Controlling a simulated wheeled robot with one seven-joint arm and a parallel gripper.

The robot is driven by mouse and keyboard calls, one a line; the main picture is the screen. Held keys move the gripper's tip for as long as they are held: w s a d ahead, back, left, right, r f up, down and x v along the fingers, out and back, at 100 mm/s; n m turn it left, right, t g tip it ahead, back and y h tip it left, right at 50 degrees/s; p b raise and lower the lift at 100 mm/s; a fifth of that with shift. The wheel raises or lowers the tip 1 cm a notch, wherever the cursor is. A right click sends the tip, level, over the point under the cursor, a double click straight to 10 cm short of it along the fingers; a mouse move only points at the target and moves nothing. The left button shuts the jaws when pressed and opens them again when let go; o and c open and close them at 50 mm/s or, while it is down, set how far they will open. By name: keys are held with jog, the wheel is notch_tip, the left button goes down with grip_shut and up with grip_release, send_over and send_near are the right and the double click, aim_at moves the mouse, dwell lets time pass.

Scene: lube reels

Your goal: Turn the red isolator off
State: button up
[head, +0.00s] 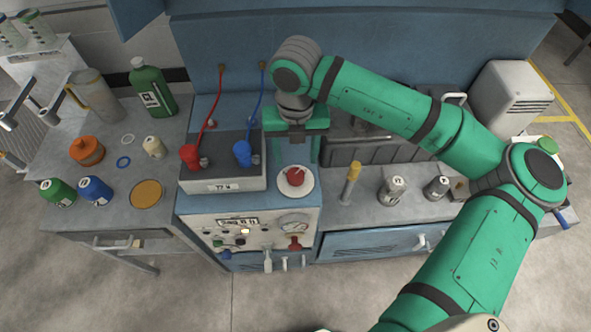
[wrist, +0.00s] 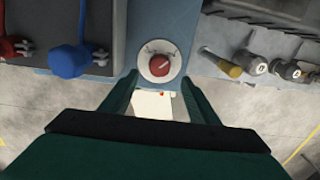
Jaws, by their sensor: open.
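The red isolator is a red rotary knob (head: 296,177) on a round white plate, set on top of the blue cabinet near its front edge. It also shows in the wrist view (wrist: 160,66), with its grip ridge slanting up to the right. Small markings on the plate are too small to read. My gripper (head: 294,152) is open and empty, pointing down above the cabinet, behind the knob in the head view. In the wrist view my two green fingers (wrist: 159,80) lie apart, with the knob between and just beyond their tips. I see no contact.
The cabinet's front panel carries a gauge (head: 293,222) and a red handle (head: 296,242).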

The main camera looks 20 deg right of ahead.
aim_at(296, 174)
notch_tip(296, 174, down, 8)
jog(key=shift+r, duration=0.1)
dwell(0.4)
jog(key=c, duration=1)
